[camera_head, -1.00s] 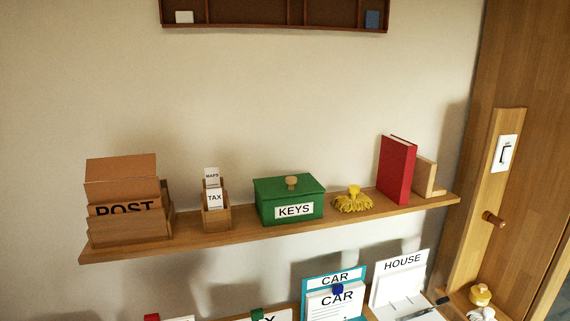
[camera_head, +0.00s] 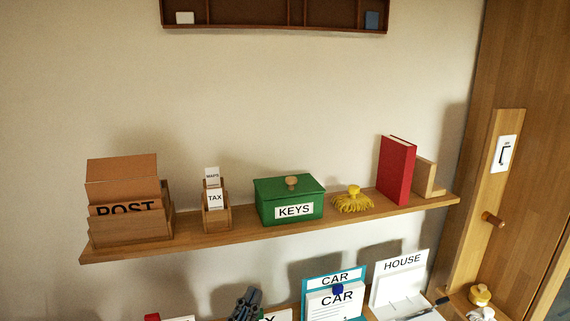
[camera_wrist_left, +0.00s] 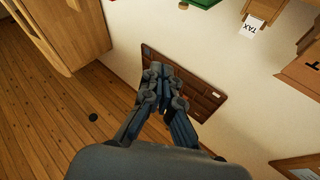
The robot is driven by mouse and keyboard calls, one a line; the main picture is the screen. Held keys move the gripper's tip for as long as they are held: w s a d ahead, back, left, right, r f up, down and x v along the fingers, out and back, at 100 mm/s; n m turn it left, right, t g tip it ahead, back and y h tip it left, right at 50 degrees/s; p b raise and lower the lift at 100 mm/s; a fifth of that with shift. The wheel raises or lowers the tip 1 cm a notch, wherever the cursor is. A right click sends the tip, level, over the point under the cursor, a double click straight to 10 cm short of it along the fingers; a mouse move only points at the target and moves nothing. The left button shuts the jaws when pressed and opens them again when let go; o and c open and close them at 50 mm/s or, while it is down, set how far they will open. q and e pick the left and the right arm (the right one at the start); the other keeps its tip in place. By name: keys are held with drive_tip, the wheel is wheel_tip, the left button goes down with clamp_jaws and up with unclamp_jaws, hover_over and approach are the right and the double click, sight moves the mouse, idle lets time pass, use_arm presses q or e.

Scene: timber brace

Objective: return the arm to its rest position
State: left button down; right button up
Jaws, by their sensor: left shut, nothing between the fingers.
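My left gripper (camera_head: 245,304) shows at the bottom edge of the head view, in front of the lower row of holders, below the shelf and under the green KEYS box (camera_head: 290,200). It is dark grey, and only its upper part is in the frame. In the left wrist view the gripper (camera_wrist_left: 162,72) has its fingers closed together with nothing between them. Behind the fingers there is a dark brown compartment rack (camera_wrist_left: 205,95) on the wall. My right gripper is in neither view.
The wooden shelf (camera_head: 345,217) holds a POST box (camera_head: 128,222), a TAX holder (camera_head: 216,214), a yellow brush (camera_head: 352,200) and a red book (camera_head: 396,170). Below stand CAR (camera_head: 336,300) and HOUSE (camera_head: 400,280) holders. The wall above the shelf is bare up to the rack (camera_head: 245,14).

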use_arm(q)
drive_tip(key=a+f+n+g+y, duration=0.3)
drive_tip(key=a+f+n+y, duration=0.3)
drive_tip(key=a+f+y, duration=0.3)
drive_tip(key=s+a+f+g, duration=0.3)
drive_tip(key=s+f+g, duration=0.1)
drive_tip(key=f, duration=0.3)
drive_tip(key=s+a+f+g, duration=0.2)
drive_tip(key=s+f+g, duration=0.15)
drive_tip(key=f, duration=0.35)
drive_tip(key=s+f+g, duration=0.6)
drive_tip(key=s+f, duration=0.2)
drive_tip(key=s, duration=0.5)
wheel_tip(320, 180, down, 31)
drive_tip(key=s+g+b, duration=0.2)
drive_tip(key=s+b, duration=0.1)
drive_tip(key=b, duration=0.1)
drive_tip(key=s+a+f+m+b, duration=0.1)
drive_tip(key=s+a+f+b, duration=0.1)
drive_tip(key=s+f, duration=1.3)
drive_tip(key=shift+s+a+f+g+b, duration=0.25)
drive_tip(key=shift+a+f+g+b, duration=0.1)
drive_tip(key=shift+a+f, duration=0.45)
